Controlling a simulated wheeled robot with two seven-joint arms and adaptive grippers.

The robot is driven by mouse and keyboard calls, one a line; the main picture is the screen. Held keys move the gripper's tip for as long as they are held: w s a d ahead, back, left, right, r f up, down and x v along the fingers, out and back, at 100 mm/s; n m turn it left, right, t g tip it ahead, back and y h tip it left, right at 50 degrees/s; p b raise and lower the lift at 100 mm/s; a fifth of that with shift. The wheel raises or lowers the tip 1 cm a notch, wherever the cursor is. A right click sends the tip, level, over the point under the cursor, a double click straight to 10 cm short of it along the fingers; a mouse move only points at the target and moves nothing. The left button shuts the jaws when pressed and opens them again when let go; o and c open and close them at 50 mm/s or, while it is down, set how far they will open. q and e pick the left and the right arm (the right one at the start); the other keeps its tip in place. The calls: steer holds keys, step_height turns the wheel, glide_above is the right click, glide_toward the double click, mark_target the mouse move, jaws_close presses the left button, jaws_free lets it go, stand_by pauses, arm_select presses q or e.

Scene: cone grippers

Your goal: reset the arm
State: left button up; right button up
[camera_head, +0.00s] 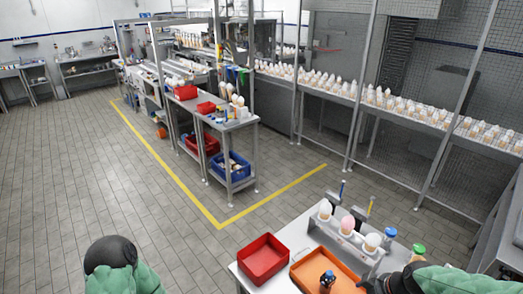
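Part of my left arm (120,265), green and black, shows at the bottom left, over the floor. Part of my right arm (455,281), also green and black, shows at the bottom right, over the near table's right side. I cannot make out the fingers of either gripper; both hands appear to be outside the picture. I see nothing held.
The near table (308,232) carries a red tray (264,259), an orange tray (310,258) with a small dark-and-blue item (327,281), a cone rack (338,241) with several cones, and blue- and green-capped containers (418,249). Open floor (130,190) lies left.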

steer(key=s+a+f+m+g, duration=0.1)
steer(key=s+a+f+m, duration=0.2)
steer(key=s+a+f, duration=0.5)
steer(key=s+a+f+m+g+y, duration=0.1)
steer(key=a+f+m, duration=0.2)
steer(key=f, duration=0.9)
steer(key=s+a+f+m+g, duration=0.25)
steer(key=s+a+f, duration=0.3)
steer(key=f, duration=0.45)
step_height(320, 180, down, 8)
steer(key=w+a+t+b, duration=0.1)
steer(key=w+b, duration=0.1)
steer(key=b, duration=0.8)
steer(key=shift+w+a, duration=0.35)
steer(key=shift+a, duration=0.05)
steer(key=shift+n, duration=0.25)
